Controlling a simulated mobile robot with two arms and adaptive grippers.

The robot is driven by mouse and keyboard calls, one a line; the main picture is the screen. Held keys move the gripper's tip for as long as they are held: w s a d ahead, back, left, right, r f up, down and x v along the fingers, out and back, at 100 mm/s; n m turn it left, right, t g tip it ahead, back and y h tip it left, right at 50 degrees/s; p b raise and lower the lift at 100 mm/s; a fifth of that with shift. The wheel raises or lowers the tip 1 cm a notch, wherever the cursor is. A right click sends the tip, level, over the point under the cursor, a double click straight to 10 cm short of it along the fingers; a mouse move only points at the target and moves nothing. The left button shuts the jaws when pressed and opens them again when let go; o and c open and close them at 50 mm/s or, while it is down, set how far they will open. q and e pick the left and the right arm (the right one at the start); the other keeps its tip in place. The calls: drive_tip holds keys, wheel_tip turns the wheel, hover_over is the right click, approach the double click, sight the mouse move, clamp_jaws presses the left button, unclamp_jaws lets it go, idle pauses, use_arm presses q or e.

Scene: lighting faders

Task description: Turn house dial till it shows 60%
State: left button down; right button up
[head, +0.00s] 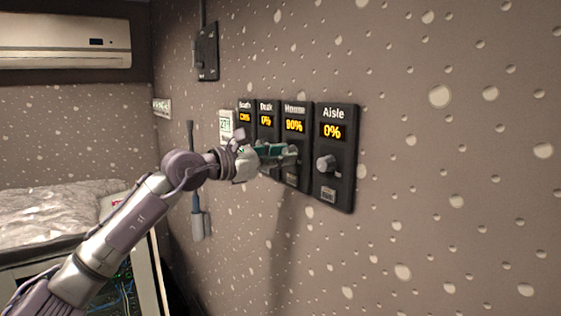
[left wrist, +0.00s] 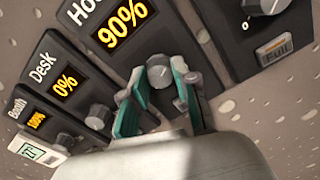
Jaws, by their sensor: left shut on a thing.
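The House dial panel (head: 296,112) is on the wall between the Desk and Aisle panels. Its display reads 90%, and it shows large in the left wrist view (left wrist: 123,24). My left gripper (head: 288,153) reaches in from the left to the House panel. In the left wrist view its teal-padded fingers (left wrist: 158,92) are shut on the grey House knob (left wrist: 159,71), one on each side. The head view mostly hides this knob behind the gripper. My right gripper is not in view.
The Aisle panel (head: 333,180) reads 0%, with its knob sticking out close on the right. The Desk panel (head: 265,119) reads 0%. The Booth panel (left wrist: 30,115) reads 100%. A small white thermostat-like unit (head: 226,124) is left of them. The wall further right is clear.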

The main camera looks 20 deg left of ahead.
use_arm(q)
drive_tip(key=n+b, duration=0.1)
drive_tip(key=n, duration=1.8)
drive_tip(key=shift+r+b, duration=0.1)
drive_tip(key=shift+b, duration=0.2)
drive_tip(key=n, duration=0.3)
drive_tip(key=shift+n+p, duration=0.4)
drive_tip(key=n+p, duration=0.1)
drive_tip(key=n, duration=0.2)
drive_tip(key=shift+n+p, duration=0.7)
drive_tip(key=shift+n, duration=1)
drive_tip(key=c, duration=0.9)
unclamp_jaws()
